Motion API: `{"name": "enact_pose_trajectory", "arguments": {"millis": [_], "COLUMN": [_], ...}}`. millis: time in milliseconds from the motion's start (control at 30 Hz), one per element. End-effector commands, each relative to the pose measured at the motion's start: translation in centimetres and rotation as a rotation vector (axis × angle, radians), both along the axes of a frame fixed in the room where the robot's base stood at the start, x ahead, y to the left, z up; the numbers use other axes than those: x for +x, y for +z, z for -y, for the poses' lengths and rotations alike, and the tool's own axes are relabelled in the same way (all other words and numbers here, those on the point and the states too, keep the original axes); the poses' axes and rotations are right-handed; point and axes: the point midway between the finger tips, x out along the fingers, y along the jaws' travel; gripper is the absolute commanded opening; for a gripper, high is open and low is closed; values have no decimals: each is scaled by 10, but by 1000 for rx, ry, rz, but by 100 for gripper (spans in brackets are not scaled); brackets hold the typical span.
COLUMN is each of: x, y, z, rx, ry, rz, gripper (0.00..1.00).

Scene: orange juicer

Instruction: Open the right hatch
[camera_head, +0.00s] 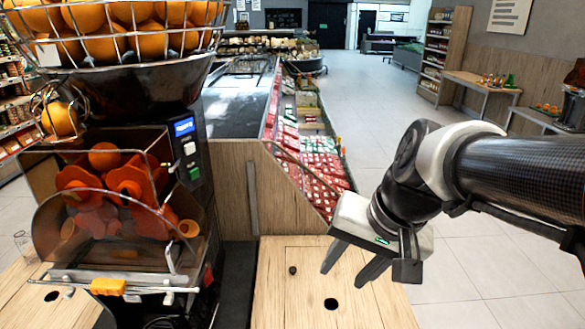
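The orange juicer (120,200) stands at the left of the head view. To its right is a light wooden counter panel (300,310) with a dark round hole (331,304) and a small dark knob-like spot (292,270). This panel looks like the right hatch and lies flat; its seams are hard to make out. My gripper (345,277) hangs above the panel's right side, fingers pointing down and left. The two dark fingers are apart with nothing between them. I cannot tell its exact height above the panel.
Another wooden panel with a hole (51,296) lies at the lower left. A wooden partition (232,185) stands behind the right panel. Beyond it are produce bins (312,165). The tiled floor (365,110) to the right is clear.

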Motion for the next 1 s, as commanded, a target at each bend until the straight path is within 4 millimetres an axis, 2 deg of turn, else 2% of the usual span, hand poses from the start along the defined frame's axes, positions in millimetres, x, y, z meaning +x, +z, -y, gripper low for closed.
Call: {"name": "enact_pose_trajectory", "arguments": {"millis": [33, 233, 367, 500, 667, 800, 900, 1000], "x": [14, 75, 117, 164, 215, 254, 274, 287], "y": [-22, -75, -114, -162, -225, -287, -329, -361], "z": [-6, -29, -36, -35, -21, 1, 19, 34], "rx": [65, 343, 527, 727, 957, 1155, 1279, 1371], "ry": [-51, -278, -444, -639, -882, -1108, -1255, -1368], "rz": [-50, -205, -303, -402, -509, -591, -637, -666], "gripper": [39, 39, 39, 39, 39, 39, 39, 39]}}
